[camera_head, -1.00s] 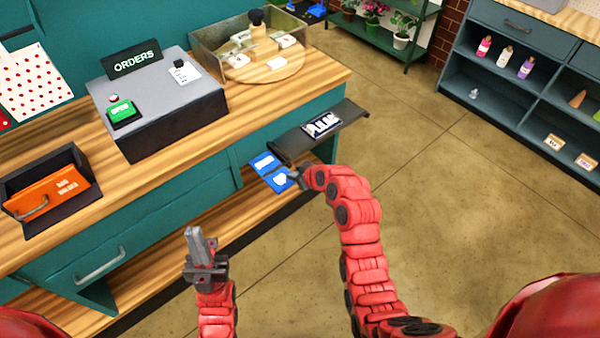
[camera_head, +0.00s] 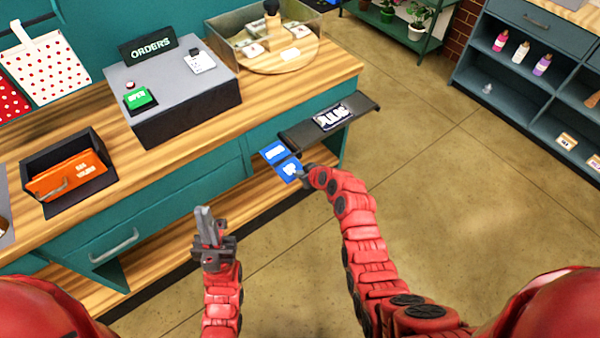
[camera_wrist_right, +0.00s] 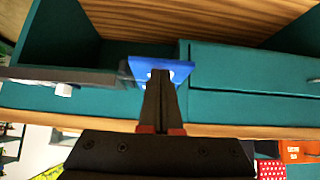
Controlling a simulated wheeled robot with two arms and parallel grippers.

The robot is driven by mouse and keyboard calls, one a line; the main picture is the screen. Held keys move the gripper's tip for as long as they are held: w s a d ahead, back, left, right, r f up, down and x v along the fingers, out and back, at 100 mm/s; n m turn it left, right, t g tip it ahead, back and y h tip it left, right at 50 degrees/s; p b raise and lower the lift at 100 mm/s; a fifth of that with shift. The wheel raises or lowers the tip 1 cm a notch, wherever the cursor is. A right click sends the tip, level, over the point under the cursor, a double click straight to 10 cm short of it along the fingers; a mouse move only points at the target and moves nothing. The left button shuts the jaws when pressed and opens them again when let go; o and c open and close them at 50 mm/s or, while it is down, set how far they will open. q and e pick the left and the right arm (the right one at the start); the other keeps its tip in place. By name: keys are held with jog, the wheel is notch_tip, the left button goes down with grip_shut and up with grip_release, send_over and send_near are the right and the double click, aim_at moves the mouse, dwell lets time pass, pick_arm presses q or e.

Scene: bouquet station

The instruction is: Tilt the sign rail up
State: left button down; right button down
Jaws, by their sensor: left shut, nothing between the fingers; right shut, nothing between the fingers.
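A dark flat rail (camera_head: 352,110) sticks out from the counter's front edge and bears a black-and-white lettered label (camera_head: 333,117). Two blue panels with white marks, an upper one (camera_head: 273,152) and a lower one (camera_head: 290,169), sit at its near left side. My right gripper (camera_head: 303,174) is shut and empty at the lower blue panel's right edge. In the right wrist view its closed fingers (camera_wrist_right: 161,85) overlap the blue panel (camera_wrist_right: 181,70); I cannot tell whether they touch. My left gripper (camera_head: 204,212) is shut and empty, pointing up, in front of the counter.
The wooden counter (camera_head: 190,150) carries an ORDERS box (camera_head: 190,90), a glass-sided bin (camera_head: 225,52) and a dark tray (camera_head: 50,150) with an orange item. A lower wooden shelf (camera_head: 180,245) runs beneath. The floor (camera_head: 460,220) to the right is clear.

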notch_tip(320, 180, down, 6)
jog(key=t+y+b, duration=0.4)
jog(key=t+b, duration=0.2)
jog(key=b, duration=2.6)
jog(key=shift+f, duration=0.25)
jog(key=shift+s, duration=0.1)
jog(key=shift+r, duration=0.1)
